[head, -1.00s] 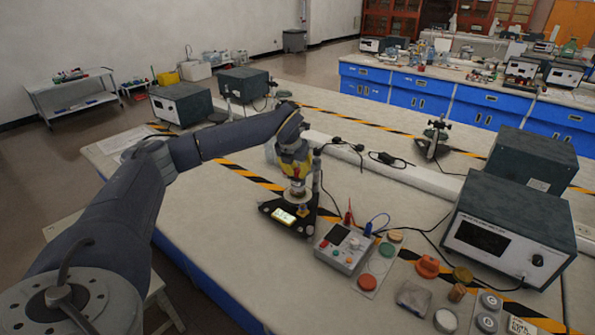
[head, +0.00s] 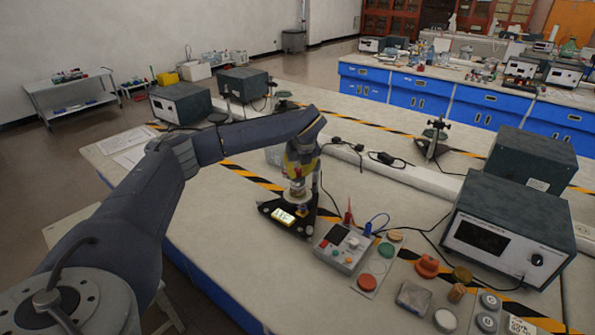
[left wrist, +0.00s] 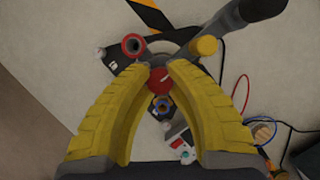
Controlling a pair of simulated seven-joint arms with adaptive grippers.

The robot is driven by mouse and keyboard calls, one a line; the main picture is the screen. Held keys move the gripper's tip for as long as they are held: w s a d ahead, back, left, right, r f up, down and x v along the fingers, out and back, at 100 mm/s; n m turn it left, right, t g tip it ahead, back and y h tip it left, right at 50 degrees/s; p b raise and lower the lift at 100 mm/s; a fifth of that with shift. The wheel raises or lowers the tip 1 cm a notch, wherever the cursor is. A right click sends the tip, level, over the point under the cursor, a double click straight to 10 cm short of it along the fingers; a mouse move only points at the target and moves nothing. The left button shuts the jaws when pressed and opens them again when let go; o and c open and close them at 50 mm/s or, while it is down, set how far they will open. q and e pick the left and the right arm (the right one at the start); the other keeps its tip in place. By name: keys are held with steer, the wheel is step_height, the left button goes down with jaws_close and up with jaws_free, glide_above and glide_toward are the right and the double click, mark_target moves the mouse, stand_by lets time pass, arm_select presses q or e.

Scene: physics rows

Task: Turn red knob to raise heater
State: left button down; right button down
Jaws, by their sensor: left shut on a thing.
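The red knob (left wrist: 160,82) shows between the yellow fingertips in the left wrist view. My left gripper (left wrist: 165,68) is shut on it from above. In the head view my left gripper (head: 299,180) points down over the black stand base (head: 276,209), and it hides the knob there. A pale round plate (head: 294,197) sits just below the fingers. I cannot tell which part is the heater. In the left wrist view a red-rimmed ring (left wrist: 132,44) and a yellow cylinder (left wrist: 204,45) stand near the knob.
A control box (head: 341,247) with red and blue leads stands right of the base. Several coloured caps, including an orange one (head: 427,266), lie further right. A large dark instrument (head: 509,230) stands at the right. The near left tabletop (head: 220,235) is clear.

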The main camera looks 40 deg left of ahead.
arm_select(q)
steer(key=shift+w+a+r, duration=0.1)
steer(key=shift+r, duration=0.05)
stand_by(0.4)
steer(key=c, duration=1.4)
jaws_free()
steer(key=v, duration=1.2)
steer(key=shift+f, duration=0.2)
